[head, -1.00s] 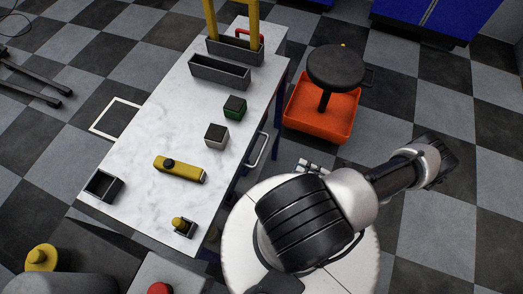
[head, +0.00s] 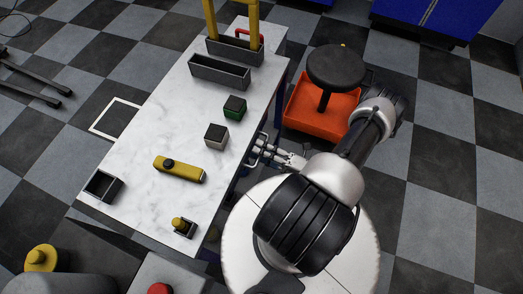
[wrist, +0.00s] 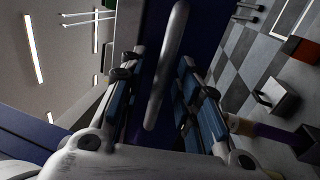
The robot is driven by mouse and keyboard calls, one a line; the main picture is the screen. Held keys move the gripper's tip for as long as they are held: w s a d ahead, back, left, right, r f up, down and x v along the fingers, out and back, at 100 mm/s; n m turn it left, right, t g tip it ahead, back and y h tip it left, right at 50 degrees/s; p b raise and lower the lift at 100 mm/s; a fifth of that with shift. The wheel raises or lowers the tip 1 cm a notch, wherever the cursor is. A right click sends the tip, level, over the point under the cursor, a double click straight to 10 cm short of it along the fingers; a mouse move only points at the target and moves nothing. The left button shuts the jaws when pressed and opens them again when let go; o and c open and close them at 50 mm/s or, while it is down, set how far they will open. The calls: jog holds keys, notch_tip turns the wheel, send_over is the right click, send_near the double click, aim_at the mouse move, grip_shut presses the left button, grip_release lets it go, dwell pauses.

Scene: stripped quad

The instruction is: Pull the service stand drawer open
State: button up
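The service stand (head: 140,165) has a white marble top and a dark blue side. Its drawer face is seen almost edge-on in the head view, so how far it stands out is hard to tell. In the wrist view, a grey bar handle (wrist: 169,55) stands out from a dark blue front (wrist: 205,28). My gripper (head: 265,150) is at the stand's right side, at the handle. In the wrist view, my gripper (wrist: 158,80) is open, with one finger on each side of the handle and gaps showing between them.
A black stool (head: 336,68) and an orange bin (head: 302,113) stand on the floor beyond my arm. Checkered floor is clear at right.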

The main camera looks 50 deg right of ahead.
grip_shut()
dwell(0.3)
dwell(0.5)
